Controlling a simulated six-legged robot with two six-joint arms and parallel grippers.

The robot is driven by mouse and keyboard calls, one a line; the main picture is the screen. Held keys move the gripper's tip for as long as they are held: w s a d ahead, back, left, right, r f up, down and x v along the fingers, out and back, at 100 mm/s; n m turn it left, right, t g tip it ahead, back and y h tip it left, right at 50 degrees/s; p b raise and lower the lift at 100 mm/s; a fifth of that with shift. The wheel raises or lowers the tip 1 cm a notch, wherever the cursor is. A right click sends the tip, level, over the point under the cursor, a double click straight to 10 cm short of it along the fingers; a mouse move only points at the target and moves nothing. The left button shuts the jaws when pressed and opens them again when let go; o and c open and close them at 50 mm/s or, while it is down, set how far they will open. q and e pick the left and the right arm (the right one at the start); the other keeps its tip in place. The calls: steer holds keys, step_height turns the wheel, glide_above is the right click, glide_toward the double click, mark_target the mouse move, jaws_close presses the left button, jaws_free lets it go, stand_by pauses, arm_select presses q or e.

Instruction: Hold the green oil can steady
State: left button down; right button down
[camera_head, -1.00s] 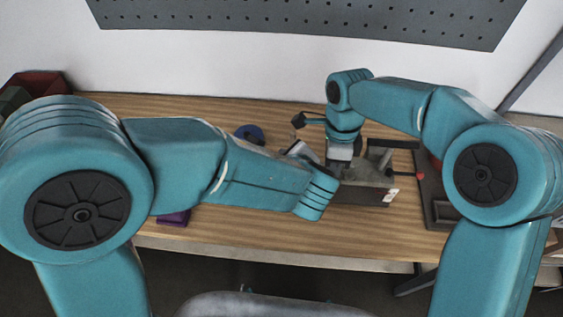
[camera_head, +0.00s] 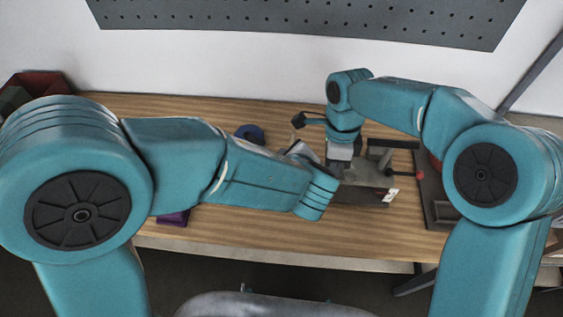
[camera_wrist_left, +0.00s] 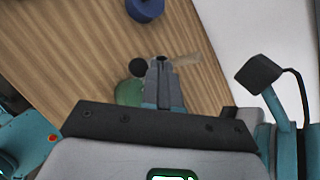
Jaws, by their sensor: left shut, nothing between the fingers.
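In the left wrist view, a green rounded thing (camera_wrist_left: 129,93), which looks like the green oil can, lies partly behind my left gripper (camera_wrist_left: 163,64). A dark round part (camera_wrist_left: 137,66) shows just beyond it. The fingers are together with nothing between them, and they overlap the can in the picture. I cannot tell whether they touch it. In the head view, my left forearm hides the can and the left fingertips. My right gripper (camera_head: 339,154) points down over a grey box-like fixture (camera_head: 358,191); its fingertips are not clear.
A blue round spool (camera_head: 250,134) sits behind my left forearm. A purple item (camera_head: 173,218) lies near the front edge. A dark red bin (camera_head: 38,84) stands at the back left, and a dark tray (camera_head: 439,209) at the right. The wooden table (camera_head: 240,231) is clear at the front middle.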

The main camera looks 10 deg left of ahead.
stand_by(0.8)
arm_select(q)
steer(key=shift+f, duration=0.4)
steer(key=shift+a+f, duration=0.2)
steer(key=shift+f, duration=0.5)
stand_by(0.6)
steer(key=shift+r, duration=0.1)
steer(key=shift+d+r, duration=0.2)
steer(key=shift+r, duration=0.85)
steer(key=shift+d+r, duration=0.2)
steer(key=shift+r, duration=1.05)
steer(key=shift+d+r, duration=0.15)
steer(key=shift+r, duration=1.1)
stand_by(0.4)
